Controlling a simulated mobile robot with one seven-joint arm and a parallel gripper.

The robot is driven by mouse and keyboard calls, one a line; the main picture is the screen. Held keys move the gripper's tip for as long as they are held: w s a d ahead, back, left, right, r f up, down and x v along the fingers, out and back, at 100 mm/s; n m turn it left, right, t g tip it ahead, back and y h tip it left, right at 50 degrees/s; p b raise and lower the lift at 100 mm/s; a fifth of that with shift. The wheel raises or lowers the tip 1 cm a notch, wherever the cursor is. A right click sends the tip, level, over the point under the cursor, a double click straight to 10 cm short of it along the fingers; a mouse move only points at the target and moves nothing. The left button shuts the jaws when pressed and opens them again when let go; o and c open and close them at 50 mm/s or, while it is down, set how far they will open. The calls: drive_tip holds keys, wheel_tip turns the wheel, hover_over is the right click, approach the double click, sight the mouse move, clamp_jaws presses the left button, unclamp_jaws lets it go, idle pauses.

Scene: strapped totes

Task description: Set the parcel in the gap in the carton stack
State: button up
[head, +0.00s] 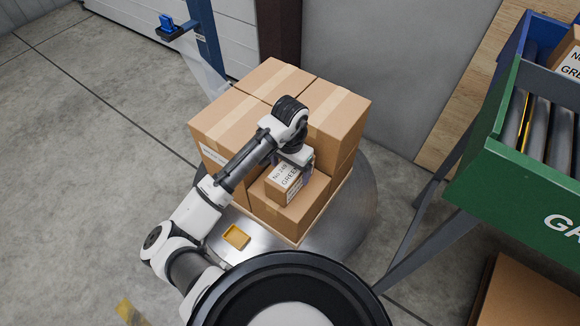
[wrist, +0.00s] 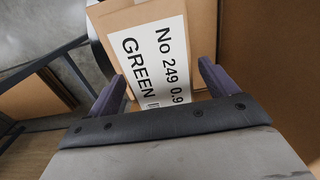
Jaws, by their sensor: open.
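The parcel (head: 284,184) is a small brown box with a white label reading "No 249" and "GREEN". In the head view it sits in the front gap of the carton stack (head: 322,107), on top of a lower carton, with taller cartons behind and to its left. My gripper (head: 298,172) is over the parcel from above. In the wrist view the parcel (wrist: 160,45) lies between the two dark fingers of my gripper (wrist: 160,90). The fingers are open, with a gap visible beside the label. The parcel's underside is hidden.
The stack stands on a round metal platform (head: 352,222). A small yellow tray (head: 236,237) lies at its front left. A green-sided roller conveyor (head: 520,185) with another labelled box (head: 570,62) is at the right. A blue post (head: 205,35) stands behind. Floor at left is clear.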

wheel_tip(320, 180, up, 12)
drive_tip(key=p, duration=0.2)
drive_tip(key=shift+r, duration=0.1)
